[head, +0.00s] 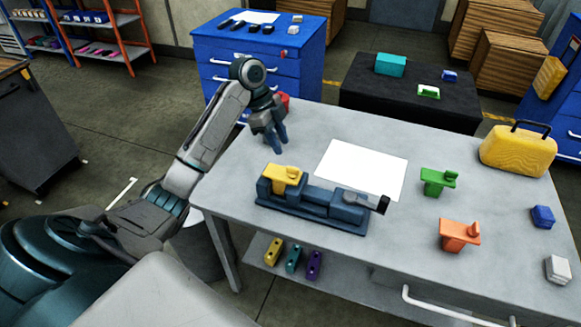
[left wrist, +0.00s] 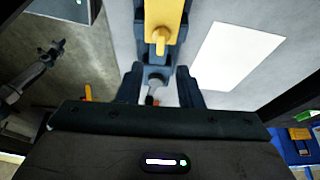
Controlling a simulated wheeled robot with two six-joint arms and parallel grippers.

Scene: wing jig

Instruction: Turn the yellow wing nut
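The yellow wing nut (head: 291,171) sits on a yellow block (head: 277,179) at the left end of a long dark-blue jig (head: 313,205) on the grey table. In the left wrist view the wing nut (left wrist: 160,39) shows as a small tab at the near end of the yellow block (left wrist: 163,12). My left gripper (head: 276,146) hangs fingers down above the table, just behind the yellow block and apart from it. In the left wrist view the left gripper (left wrist: 160,84) has its two fingers spread, with nothing held. My right gripper is in neither view.
A white sheet (head: 362,169) lies behind the jig. A green block (head: 435,182), an orange block (head: 458,236) and a yellow case (head: 517,151) stand to the right on the table (head: 400,270). A red object (head: 283,99) stands behind my left gripper.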

